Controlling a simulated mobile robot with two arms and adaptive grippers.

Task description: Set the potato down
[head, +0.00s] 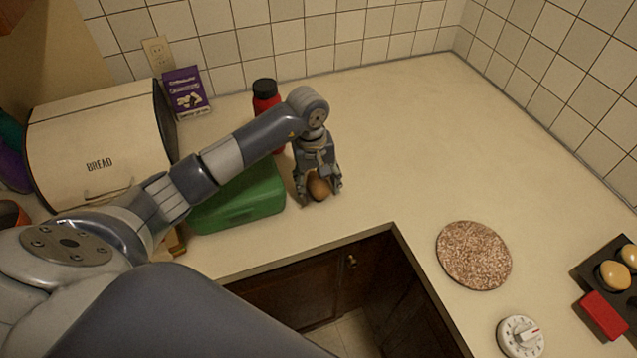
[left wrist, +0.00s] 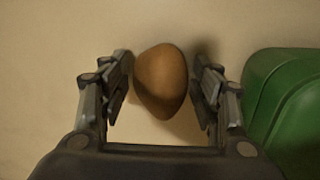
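The brown potato (head: 319,187) is at the counter, between the fingers of my left gripper (head: 318,193), to the right of a green box. In the left wrist view the potato (left wrist: 160,82) lies between the two fingertips (left wrist: 165,85). The left finger is very close to it, and a narrow gap shows between it and the right finger. The gripper looks open around the potato. The potato appears to be at the counter surface, with its shadow close beside it; the contact underneath is hidden. My right gripper is not in view.
The green box (head: 240,200) stands close left of the gripper, with a red bottle (head: 265,98) behind. A bread bin (head: 95,140) is at left. A round speckled board (head: 474,255) and a timer (head: 521,337) lie at right. The counter (head: 400,130) right of the gripper is clear.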

